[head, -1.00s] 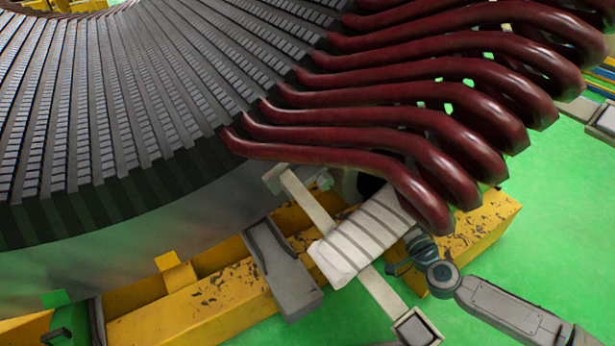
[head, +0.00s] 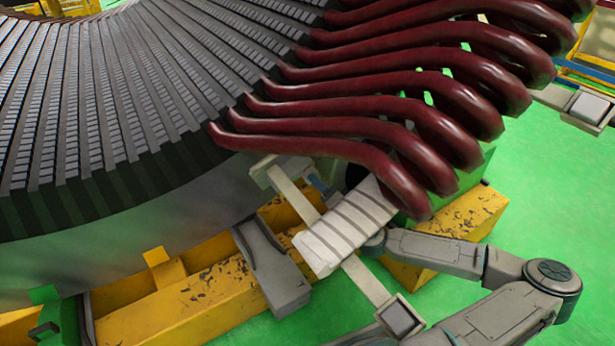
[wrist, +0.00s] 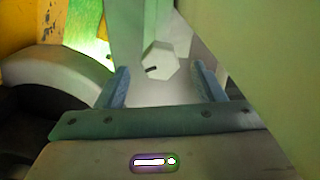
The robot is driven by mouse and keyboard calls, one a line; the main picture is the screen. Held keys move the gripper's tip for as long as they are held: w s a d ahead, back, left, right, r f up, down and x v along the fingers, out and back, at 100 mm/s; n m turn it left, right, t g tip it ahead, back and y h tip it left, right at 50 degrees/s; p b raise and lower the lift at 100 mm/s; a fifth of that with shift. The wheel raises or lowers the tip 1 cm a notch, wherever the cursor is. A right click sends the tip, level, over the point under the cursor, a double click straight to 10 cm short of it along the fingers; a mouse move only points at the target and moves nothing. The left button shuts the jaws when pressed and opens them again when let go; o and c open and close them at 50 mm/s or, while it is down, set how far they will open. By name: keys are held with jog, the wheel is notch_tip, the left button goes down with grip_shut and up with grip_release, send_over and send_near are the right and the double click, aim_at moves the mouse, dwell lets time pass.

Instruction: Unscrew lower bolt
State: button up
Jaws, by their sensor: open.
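The bolt (wrist: 161,62) is a pale hexagonal head with a small dark mark, in the upper middle of the wrist view. It sits on a light grey surface. My gripper (wrist: 162,80) is open, with its two blue-grey fingers spread to the left and right of the bolt head. The bolt shows between and slightly beyond the fingertips, and I cannot tell whether either finger touches it. In the head view the bolt is not clearly visible, and my gripper is mostly hidden behind the pale ribbed block (head: 345,228).
Dark red winding bars (head: 410,165) overhang the work area from the grey stator (head: 110,225). A yellow beam (head: 180,312) runs below, with a grey bracket (head: 270,270) on it. In the wrist view, a pale green surface (wrist: 265,50) stands close on the right.

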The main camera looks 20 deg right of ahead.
jog(key=w, duration=0.2)
jog(key=w+a+b, duration=0.1)
jog(key=w, duration=0.4)
jog(key=shift+a+b, duration=0.25)
jog(key=shift+b, duration=0.15)
jog(key=c, duration=1)
